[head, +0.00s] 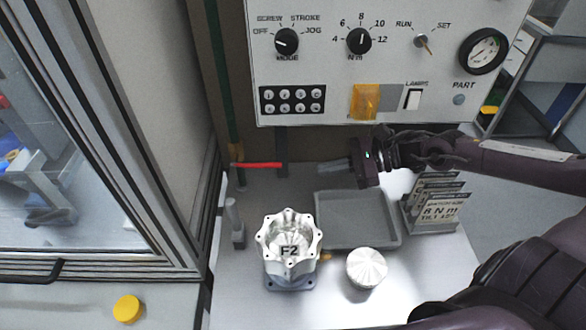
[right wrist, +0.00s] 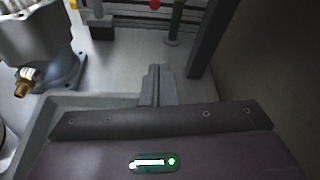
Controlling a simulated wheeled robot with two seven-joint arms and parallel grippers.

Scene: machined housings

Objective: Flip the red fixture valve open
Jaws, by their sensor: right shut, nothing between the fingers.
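The red fixture valve (head: 257,165) shows as a thin red lever lying level across the picture, by the foot of a green pipe (head: 229,110) behind the bench. In the right wrist view only a small red piece (right wrist: 154,4) shows at the top edge, most likely part of the valve. My right gripper (head: 321,168) reaches in from the right, its fingers pointing left toward the lever's free end. The fingers (right wrist: 157,84) are shut and empty, with a gap between them and the lever. My left gripper is not in view.
The control panel (head: 330,75) hangs above the gripper. Below are a grey tray (head: 398,238), a housing marked F2 (head: 289,238), a round metal cover (head: 367,268) and a card stand (head: 432,205). A grey upright post (head: 235,220) stands left of the housing.

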